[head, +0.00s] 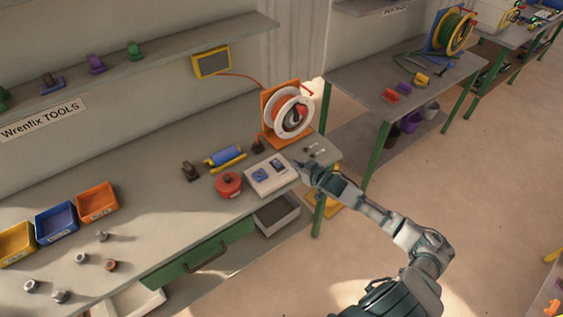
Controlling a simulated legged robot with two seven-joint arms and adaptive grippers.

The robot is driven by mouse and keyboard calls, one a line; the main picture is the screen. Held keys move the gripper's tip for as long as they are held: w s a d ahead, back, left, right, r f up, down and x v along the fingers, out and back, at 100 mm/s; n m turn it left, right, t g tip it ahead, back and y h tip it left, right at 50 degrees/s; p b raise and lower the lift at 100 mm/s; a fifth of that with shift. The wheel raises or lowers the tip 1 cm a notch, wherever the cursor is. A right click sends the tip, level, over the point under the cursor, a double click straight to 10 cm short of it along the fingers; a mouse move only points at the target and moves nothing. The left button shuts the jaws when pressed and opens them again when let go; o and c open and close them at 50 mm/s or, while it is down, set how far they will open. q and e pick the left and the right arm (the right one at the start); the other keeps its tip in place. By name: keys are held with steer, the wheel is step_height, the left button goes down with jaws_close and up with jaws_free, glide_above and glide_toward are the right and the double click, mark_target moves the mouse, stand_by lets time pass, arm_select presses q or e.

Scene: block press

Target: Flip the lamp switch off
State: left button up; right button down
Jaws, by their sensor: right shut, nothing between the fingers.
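A light grey box (281,183) with two blue parts on its top, likely switches, sits near the right end of the workbench (160,210). The left blue switch (260,175) and the right blue switch (281,165) are too small to read as on or off. My right gripper (298,166) is shut and empty at the right edge of the box; I cannot tell whether it touches it. A pale glowing shape, perhaps the lamp (317,88), shows behind the cable reel, mostly hidden. My left gripper is not in view.
An orange cable reel (268,108) stands behind the box. A red round container (229,187) and a blue cylinder on a yellow stand (226,155) are to its left. Yellow, blue and orange bins (97,202) and several metal knobs lie further left. Another bench (400,80) stands at the back right.

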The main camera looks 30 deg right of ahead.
glide_above(282, 169)
steer(key=f, duration=0.2)
steer(key=w+f, duration=0.1)
steer(key=f, duration=0.3)
steer(key=shift+s+f, duration=0.25)
steer(key=shift+f, duration=0.1)
steer(key=shift+s+f, duration=0.2)
steer(key=shift+f, duration=0.4)
